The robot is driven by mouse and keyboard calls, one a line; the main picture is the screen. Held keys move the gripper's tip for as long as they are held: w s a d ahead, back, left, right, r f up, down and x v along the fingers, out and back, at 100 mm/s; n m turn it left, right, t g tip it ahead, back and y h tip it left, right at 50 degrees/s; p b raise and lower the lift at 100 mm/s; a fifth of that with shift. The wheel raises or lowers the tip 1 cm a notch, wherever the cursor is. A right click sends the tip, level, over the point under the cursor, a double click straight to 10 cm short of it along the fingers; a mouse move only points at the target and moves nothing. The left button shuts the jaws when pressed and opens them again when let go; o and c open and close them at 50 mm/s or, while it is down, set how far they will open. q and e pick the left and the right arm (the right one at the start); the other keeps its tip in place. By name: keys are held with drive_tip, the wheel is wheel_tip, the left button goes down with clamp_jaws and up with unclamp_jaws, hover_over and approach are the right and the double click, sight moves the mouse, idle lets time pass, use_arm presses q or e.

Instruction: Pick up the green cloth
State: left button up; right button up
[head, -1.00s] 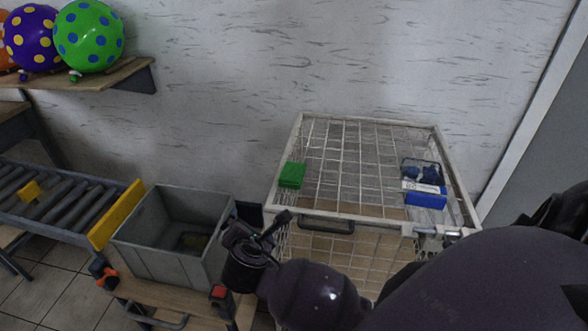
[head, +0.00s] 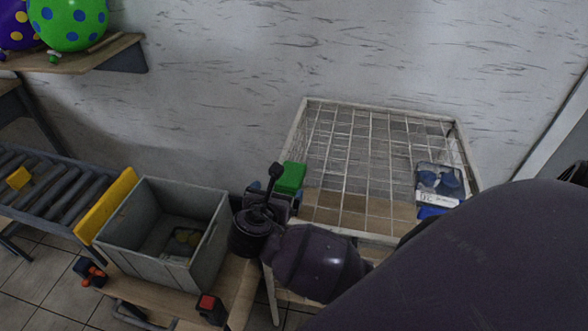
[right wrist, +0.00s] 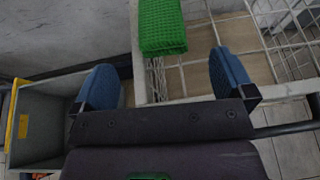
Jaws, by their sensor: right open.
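The green cloth (head: 291,177) is a small folded bundle lying on the left rim area of the white wire cage top. In the right wrist view the green cloth (right wrist: 162,27) shows its waffle texture, just beyond and between my open fingers. My right gripper (head: 268,188) is at the near left corner of the cage, close to the cloth and not touching it as far as I can see. In the right wrist view, the blue fingertips of my right gripper (right wrist: 163,80) are wide apart with nothing between them. My left gripper is not in view.
The wire cage (head: 345,150) has a blue-and-white box with goggles (head: 438,185) at its right. A grey bin (head: 165,235) stands left of my right gripper. A roller conveyor (head: 50,195) with a yellow end plate is farther left.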

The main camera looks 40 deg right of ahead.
sight(291, 174)
drive_tip(key=x, duration=1)
drive_tip(key=shift+w+d, duration=0.2)
drive_tip(key=shift+d, duration=0.15)
drive_tip(key=c, duration=0.9)
